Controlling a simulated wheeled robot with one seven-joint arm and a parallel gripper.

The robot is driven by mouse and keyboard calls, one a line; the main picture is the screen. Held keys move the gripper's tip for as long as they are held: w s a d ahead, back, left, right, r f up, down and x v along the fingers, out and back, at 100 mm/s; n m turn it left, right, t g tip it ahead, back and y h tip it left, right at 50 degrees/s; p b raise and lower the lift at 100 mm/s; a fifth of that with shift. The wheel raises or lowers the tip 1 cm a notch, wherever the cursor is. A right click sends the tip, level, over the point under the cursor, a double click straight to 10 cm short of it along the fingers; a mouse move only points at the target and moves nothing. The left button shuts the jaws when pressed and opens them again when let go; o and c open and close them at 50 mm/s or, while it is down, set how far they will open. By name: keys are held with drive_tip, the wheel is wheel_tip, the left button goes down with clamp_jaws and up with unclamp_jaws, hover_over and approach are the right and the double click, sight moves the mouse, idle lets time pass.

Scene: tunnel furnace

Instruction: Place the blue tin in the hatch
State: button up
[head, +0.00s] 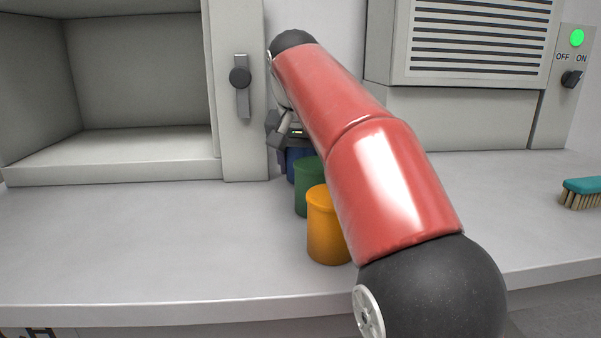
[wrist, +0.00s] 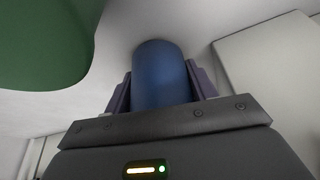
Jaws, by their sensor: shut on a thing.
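The blue tin (wrist: 160,75) stands between the two fingers of my gripper (wrist: 158,88) in the wrist view, and the gripper is shut on it. In the head view the blue tin (head: 291,165) is mostly hidden behind the green tin and my arm. My gripper (head: 283,152) is there at the back of the row of tins, partly hidden by my arm. The hatch (head: 115,165) is the open box-shaped recess at the left, with a low sill at its front. It is empty where it shows.
A green tin (head: 306,190) and an orange tin (head: 325,230) stand in front of the blue one. A post with a dark knob (head: 240,78) stands between hatch and tins. A vented unit (head: 480,45) and a teal brush (head: 582,190) are at the right. The counter's left front (head: 140,240) is clear.

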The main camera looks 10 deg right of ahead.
drive_tip(key=shift+a+f, duration=0.15)
drive_tip(key=shift+a, duration=0.05)
drive_tip(key=shift+f, duration=0.2)
drive_tip(key=o, duration=1.3)
